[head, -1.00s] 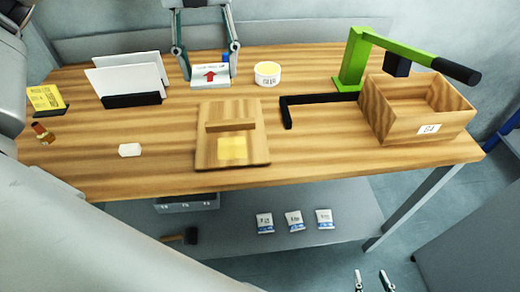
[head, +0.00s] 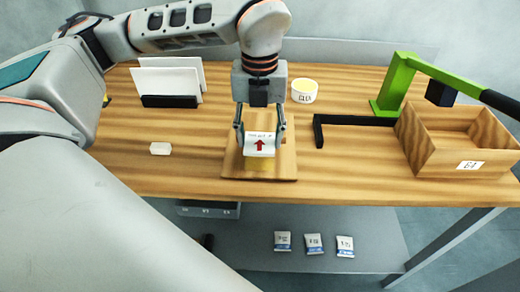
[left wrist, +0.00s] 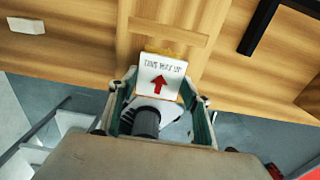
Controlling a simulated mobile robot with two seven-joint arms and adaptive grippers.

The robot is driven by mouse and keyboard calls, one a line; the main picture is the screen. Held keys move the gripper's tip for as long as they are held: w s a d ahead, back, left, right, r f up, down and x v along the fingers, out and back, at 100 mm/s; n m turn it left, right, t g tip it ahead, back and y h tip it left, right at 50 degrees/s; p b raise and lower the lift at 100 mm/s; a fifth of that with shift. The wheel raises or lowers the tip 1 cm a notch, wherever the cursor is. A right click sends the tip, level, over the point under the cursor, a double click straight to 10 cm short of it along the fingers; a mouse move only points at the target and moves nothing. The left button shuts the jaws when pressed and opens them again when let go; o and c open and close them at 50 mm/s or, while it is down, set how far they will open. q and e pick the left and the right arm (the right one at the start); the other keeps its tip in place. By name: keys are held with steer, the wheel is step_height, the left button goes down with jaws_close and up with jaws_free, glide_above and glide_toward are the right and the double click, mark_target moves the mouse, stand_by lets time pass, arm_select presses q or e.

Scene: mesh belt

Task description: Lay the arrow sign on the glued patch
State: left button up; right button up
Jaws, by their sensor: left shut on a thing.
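My left gripper (head: 260,138) is shut on the arrow sign (head: 259,149), a white plate with a red arrow. In the left wrist view the sign (left wrist: 160,72) shows lettering above the arrow, which points away from the gripper. The sign is over the wooden board (head: 286,168) and hides part of the yellow glued patch (head: 260,167). The patch shows just in front of the sign in the head view. I cannot tell whether the sign touches the board. My right gripper is not in view.
A white tub (head: 304,92) stands behind the board. A black L-shaped bar (head: 350,119), a green stand (head: 394,90) and a wooden box (head: 432,157) are to the right. A card rack (head: 170,100) and a small white piece (head: 160,148) are to the left.

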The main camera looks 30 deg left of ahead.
mark_target(260, 143)
arm_select(q)
steer(key=shift+f, duration=2.4)
steer(key=shift+f, duration=0.2)
steer(key=o, duration=1)
step_height(260, 143, up, 12)
steer(key=shift+r, duration=0.25)
steer(key=shift+f, duration=0.1)
